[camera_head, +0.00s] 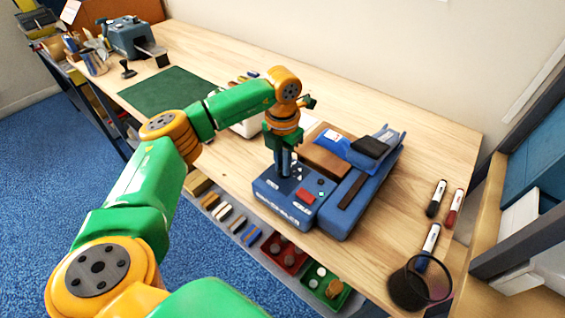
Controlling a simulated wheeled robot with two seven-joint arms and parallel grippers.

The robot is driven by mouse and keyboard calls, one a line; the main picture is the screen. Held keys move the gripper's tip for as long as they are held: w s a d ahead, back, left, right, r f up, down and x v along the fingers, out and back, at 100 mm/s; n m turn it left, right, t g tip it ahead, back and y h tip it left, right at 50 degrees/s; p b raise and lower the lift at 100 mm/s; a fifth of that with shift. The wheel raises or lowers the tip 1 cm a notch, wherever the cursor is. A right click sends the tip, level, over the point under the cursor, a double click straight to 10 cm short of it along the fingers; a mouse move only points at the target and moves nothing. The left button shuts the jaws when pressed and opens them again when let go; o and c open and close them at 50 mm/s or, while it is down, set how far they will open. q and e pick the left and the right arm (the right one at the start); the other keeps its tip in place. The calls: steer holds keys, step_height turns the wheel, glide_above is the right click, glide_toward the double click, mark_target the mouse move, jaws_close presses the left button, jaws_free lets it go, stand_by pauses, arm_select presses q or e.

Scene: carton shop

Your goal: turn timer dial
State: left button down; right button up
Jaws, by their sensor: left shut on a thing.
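A blue machine (287,209) with a control panel stands at the front edge of the wooden table. Its panel carries a red patch and small dark controls. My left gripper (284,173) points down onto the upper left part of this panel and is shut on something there. The timer dial is hidden by the fingers, so its shape and setting cannot be seen. My right gripper is not in view.
Markers (437,198) and a dark round cup (408,289) are at the right. A green mat (172,95) lies left. Trays (284,252) sit below the table edge.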

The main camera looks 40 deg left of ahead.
arm_select(q)
steer(key=c, duration=0.9)
jaws_free()
steer(key=shift+o, duration=0.2)
steer(key=shift+r, duration=0.1)
step_height(320, 180, up, 6)
steer(key=shift+r+b, duration=0.1)
steer(key=shift+b, duration=0.7)
steer(key=shift+r, duration=0.4)
steer(key=shift+f, duration=0.1)
